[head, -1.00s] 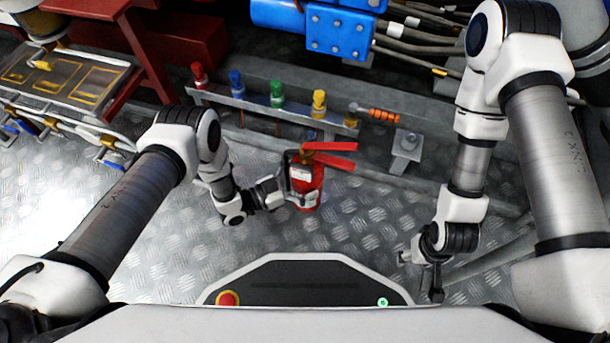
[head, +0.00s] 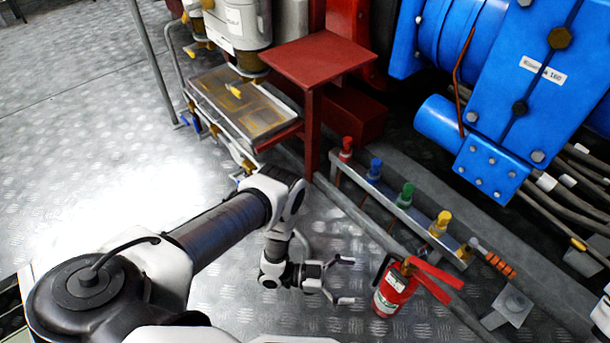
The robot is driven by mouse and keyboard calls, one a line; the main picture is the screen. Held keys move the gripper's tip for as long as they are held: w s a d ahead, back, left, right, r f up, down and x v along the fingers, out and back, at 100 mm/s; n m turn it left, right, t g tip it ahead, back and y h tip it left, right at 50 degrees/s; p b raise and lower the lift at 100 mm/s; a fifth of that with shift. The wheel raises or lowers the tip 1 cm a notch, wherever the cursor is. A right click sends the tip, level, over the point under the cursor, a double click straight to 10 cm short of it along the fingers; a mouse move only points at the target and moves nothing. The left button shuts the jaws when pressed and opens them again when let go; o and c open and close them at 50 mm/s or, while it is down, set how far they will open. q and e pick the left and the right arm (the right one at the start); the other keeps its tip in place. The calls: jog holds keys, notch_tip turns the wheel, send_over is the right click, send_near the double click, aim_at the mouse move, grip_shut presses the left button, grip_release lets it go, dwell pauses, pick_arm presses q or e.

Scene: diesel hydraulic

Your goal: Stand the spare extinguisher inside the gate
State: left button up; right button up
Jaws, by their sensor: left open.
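The red extinguisher (head: 394,290), with a white label and red handle levers, stands on the metal tread-plate floor beside the low grey rail. It looks upright as seen from above. My left gripper (head: 347,280) is open and empty to the left of the extinguisher, its fingers pointing at it with a gap between. My right gripper is out of the picture. I cannot make out a gate for certain.
A rail with red, blue, green and yellow capped fittings (head: 405,196) runs behind the extinguisher. A red stand (head: 318,62), a tray bench (head: 247,112) and blue machinery (head: 490,170) stand beyond. Open floor (head: 110,130) lies left.

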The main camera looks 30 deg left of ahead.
pick_arm(q)
jog(key=s+a+n+g+y, duration=0.3)
jog(key=s+a+n+y, duration=0.2)
jog(key=a+n+y, duration=0.6)
jog(key=s+a+r+n+g+y, duration=0.2)
jog(key=s+a+r+g+y, duration=0.1)
jog(key=s, duration=0.9)
notch_tip(320, 180, up, 4)
jog(key=shift+s+a+f+g+y, duration=0.2)
jog(key=shift+s+f+g+y, duration=0.05)
jog(key=shift+g+y, duration=0.75)
